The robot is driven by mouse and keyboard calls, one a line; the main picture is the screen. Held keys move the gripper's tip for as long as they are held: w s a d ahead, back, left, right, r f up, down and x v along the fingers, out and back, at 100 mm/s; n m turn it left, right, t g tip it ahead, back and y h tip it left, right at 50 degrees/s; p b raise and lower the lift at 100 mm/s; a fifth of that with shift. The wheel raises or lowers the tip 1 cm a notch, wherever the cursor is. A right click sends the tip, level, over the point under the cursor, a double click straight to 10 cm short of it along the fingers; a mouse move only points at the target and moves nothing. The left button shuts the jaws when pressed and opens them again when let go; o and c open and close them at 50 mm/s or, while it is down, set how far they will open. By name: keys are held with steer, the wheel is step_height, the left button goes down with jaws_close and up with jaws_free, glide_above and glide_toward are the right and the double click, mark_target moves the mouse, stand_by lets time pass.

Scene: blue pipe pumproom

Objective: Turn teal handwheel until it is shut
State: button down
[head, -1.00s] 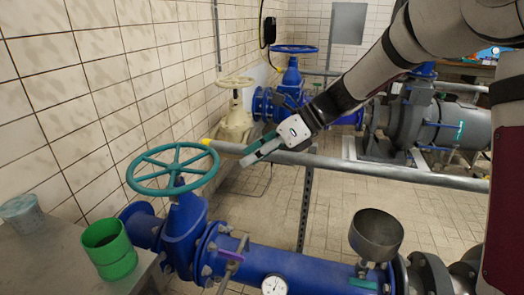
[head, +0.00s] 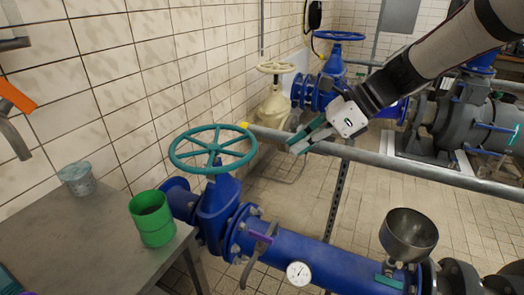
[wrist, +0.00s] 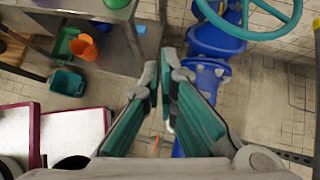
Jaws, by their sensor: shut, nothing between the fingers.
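The teal handwheel (head: 213,149) sits level on top of the blue valve body (head: 217,205), left of centre in the head view. Part of its rim and spokes shows at the top right of the wrist view (wrist: 262,14). My gripper (head: 298,144) is to the right of the handwheel in the head view, apart from it, pointing down and left. In the wrist view my gripper (wrist: 162,98) has its teal-padded fingers angled together at the tips, with nothing held. Nothing hides the handwheel in the head view.
A grey rail (head: 400,163) with a yellow end runs right of the handwheel, close by my gripper. A grey table (head: 85,232) at left holds a green cup (head: 152,218). A metal funnel (head: 408,235) stands on the blue pipe. Tiled wall lies behind.

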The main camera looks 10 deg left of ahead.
steer(key=w+a+f+n+g+b, duration=0.1)
steer(key=w+a+f+b, duration=0.15)
steer(key=w, duration=0.25)
steer(key=w+a+f+n+b, duration=0.1)
steer(key=w+a+f+b, duration=0.1)
steer(key=w+a+f, duration=0.3)
steer(key=n+g+y+b, duration=0.1)
steer(key=g+b, duration=0.1)
steer(key=b, duration=0.3)
glide_above(245, 160)
step_height(245, 160, down, 7)
steer(key=shift+r, duration=0.1)
steer(key=b+x, duration=0.2)
steer(key=x, duration=0.7)
steer(key=shift+a, duration=0.2)
steer(key=shift+a+t, duration=0.1)
steer(key=shift+t, duration=0.2)
steer(key=shift+s+a+p, duration=0.1)
steer(key=shift+a+p, duration=0.1)
steer(key=shift+p, duration=0.3)
steer(key=shift+s+a+m+t+p, duration=0.1)
steer(key=shift+a+m+t+p, duration=0.1)
steer(key=shift+m+t+p, duration=0.15)
